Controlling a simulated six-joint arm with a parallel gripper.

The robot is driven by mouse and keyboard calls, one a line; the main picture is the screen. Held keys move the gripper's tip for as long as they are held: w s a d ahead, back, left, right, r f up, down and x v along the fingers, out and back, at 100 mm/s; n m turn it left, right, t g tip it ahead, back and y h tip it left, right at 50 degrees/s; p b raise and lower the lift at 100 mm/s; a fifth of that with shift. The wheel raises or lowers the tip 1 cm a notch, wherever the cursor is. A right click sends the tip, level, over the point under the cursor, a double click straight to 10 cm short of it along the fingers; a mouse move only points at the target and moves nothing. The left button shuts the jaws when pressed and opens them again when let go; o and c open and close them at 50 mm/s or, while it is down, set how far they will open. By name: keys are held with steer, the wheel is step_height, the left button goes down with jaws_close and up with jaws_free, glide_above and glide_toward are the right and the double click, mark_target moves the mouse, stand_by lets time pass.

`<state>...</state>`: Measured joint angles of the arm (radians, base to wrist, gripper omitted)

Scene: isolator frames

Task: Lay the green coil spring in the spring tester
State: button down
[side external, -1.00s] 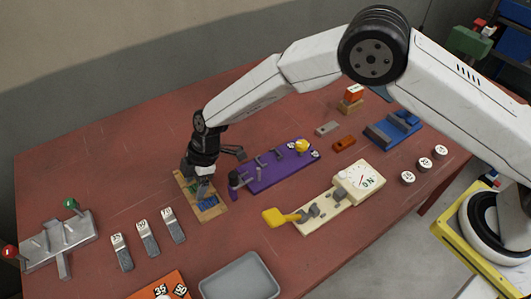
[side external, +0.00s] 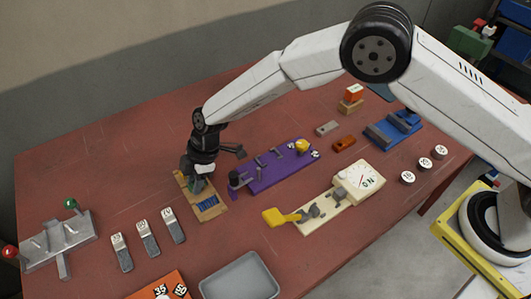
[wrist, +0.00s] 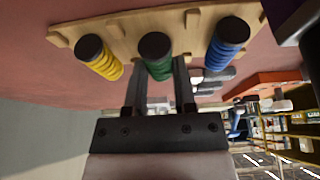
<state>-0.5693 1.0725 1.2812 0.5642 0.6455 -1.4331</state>
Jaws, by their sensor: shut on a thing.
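The green coil spring (wrist: 158,68) has a dark end cap and stands between the fingers of my gripper (wrist: 160,80) in the wrist view. My gripper (side external: 198,184) is shut on it at the wooden rack (side external: 217,211), which also shows in the wrist view (wrist: 186,17). I cannot tell whether the spring is lifted clear of the rack. The spring tester (side external: 310,222), a cream base with a dial and a yellow handle (side external: 274,217), lies to the right of the rack. Its cradle holds no visible spring.
A yellow spring (wrist: 99,57) and a blue spring (wrist: 228,40) flank the green one closely. Weighted tags (side external: 148,238) and a grey tray (side external: 240,278) lie nearer the front.

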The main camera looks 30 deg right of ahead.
steer(key=shift+r, duration=0.45)
steer(key=s+d+r, duration=0.7)
steer(key=s+r, duration=0.4)
steer(key=shift+s+d+r, duration=0.25)
steer(key=shift+s, duration=0.15)
stand_by(0.4)
steer(key=s+d+f, duration=0.2)
steer(key=s+d, duration=0.2)
steer(key=d, duration=0.3)
steer(key=s+d+f, duration=0.2)
steer(key=s+d, duration=0.3)
steer(key=d, duration=0.3)
